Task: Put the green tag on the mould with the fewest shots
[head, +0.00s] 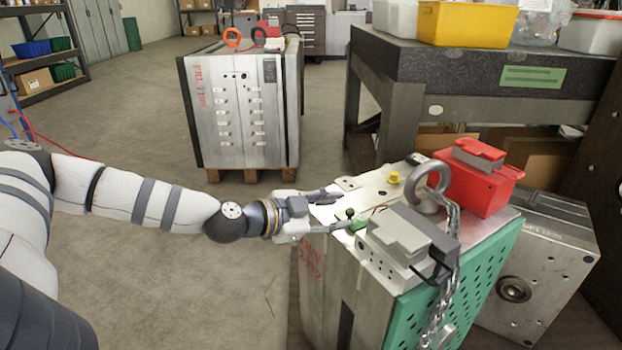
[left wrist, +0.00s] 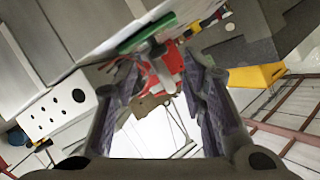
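The green tag (head: 358,223) lies on the top face of the near mould (head: 325,285), with a dark round knob above it. My left gripper (head: 338,208) is open at the tag, its fingers apart around the knob. In the left wrist view the green tag (left wrist: 145,33) shows edge-on, and its grey stem reaches between the open fingers (left wrist: 163,75). The near mould has red writing on its side, partly hidden. A second mould (head: 240,110) stands on a pallet behind, with red writing down its left edge. A third mould (head: 540,265) is at the right, its marking too small to read.
On the near mould are a grey connector box (head: 395,240), a lifting eye (head: 427,185) with a chain (head: 447,255), a red box (head: 475,180) and a yellow cap (head: 394,178). A dark workbench (head: 480,70) stands behind. The floor (head: 200,270) at left is clear.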

